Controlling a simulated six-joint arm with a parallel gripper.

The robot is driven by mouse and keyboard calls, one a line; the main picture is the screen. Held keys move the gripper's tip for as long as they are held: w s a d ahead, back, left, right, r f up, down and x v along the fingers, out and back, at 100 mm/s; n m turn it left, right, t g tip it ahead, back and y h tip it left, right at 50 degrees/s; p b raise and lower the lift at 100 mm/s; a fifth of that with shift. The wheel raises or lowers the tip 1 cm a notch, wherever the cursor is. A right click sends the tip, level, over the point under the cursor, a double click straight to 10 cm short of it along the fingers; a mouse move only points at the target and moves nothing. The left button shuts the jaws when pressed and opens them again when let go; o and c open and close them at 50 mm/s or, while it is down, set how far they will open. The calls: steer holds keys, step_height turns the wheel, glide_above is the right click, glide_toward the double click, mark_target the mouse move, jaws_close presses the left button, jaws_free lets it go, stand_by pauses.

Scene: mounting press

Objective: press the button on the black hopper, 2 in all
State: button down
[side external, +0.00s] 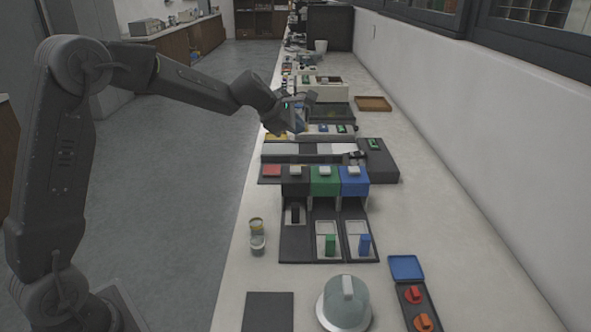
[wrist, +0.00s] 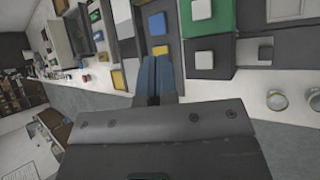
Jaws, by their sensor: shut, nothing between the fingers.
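The black hopper (side external: 296,187) stands at the left of a row, with a pale square button (side external: 295,170) on top. It also shows in the wrist view (wrist: 222,72), with its button (wrist: 204,57) to the right of my fingers. A small black block (side external: 295,213) stands in the bay below it. My gripper (side external: 299,128) is above and beyond the hopper row in the side view, apart from the button. In the wrist view its two blue-grey fingers (wrist: 155,78) are together with nothing between them.
The green hopper (side external: 324,185) and blue hopper (side external: 355,183) adjoin the black one, each with a pale button. A red pad (side external: 271,170) lies to its left. Two small jars (side external: 257,240) and a domed object (side external: 344,305) stand nearer. Other devices line the bench beyond.

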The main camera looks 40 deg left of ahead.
mark_target(296, 170)
steer(key=shift+f, duration=0.1)
steer(key=shift+f, duration=4.3)
steer(key=shift+f, duration=0.4)
steer(key=shift+f, duration=0.5)
steer(key=shift+r, duration=0.9)
steer(key=shift+r, duration=0.1)
steer(key=shift+r, duration=2.45)
